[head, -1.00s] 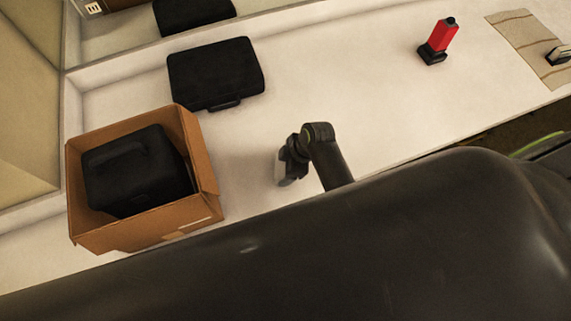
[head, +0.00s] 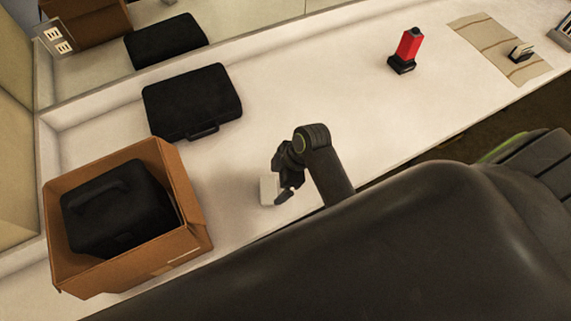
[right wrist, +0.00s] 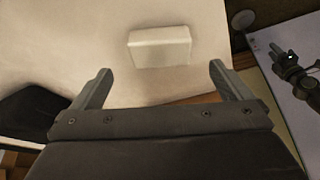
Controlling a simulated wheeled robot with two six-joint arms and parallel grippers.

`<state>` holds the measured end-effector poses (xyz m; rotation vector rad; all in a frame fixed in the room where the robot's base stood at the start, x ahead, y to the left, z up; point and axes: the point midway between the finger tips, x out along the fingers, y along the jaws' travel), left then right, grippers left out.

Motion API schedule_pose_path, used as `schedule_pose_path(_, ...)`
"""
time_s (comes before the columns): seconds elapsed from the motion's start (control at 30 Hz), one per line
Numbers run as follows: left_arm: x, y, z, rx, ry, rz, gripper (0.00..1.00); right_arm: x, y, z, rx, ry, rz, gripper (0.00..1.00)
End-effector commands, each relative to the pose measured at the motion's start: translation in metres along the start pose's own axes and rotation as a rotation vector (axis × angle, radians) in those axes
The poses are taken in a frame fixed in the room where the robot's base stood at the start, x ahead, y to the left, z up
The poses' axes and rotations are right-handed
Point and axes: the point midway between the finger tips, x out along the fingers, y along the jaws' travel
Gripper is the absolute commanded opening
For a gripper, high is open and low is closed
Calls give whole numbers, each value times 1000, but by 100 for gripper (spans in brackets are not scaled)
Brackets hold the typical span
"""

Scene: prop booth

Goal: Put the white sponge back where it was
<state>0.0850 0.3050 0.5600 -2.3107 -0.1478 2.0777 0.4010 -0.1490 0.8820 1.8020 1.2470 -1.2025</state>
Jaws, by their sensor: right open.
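The white sponge (head: 267,191) stands on the pale counter, to the right of the cardboard box. My right gripper (head: 282,184) is beside it, partly covering its right side in the head view. In the right wrist view the sponge (right wrist: 160,47) lies ahead of my open right gripper (right wrist: 160,69), with nothing between the fingers. A dark gripper-like part at the right edge of that view appears to be my left gripper (right wrist: 292,66); it is too small to tell its jaws. The left gripper is out of the head view.
The cardboard box (head: 190,238) at the left holds a black case (head: 112,208). Another black case (head: 192,102) lies behind it, by the mirror. A red bottle-like object (head: 408,48) on a black base and a striped cloth (head: 483,42) are farther right. The counter between is clear.

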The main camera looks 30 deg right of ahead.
Motion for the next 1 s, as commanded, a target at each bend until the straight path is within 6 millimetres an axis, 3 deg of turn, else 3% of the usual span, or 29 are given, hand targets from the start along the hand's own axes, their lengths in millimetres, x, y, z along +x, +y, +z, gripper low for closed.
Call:
schedule_pose_path(0.1,1,0,0,0,0,0,36,-21,1,0,-3,-1,5,98)
schedule_pose_path(0.33,2,0,0,0,0,-1,36,-47,1,0,-2,0,2,98)
schedule_pose_path(1.0,2,-1,0,0,0,-1,36,-52,0,0,0,-1,0,98)
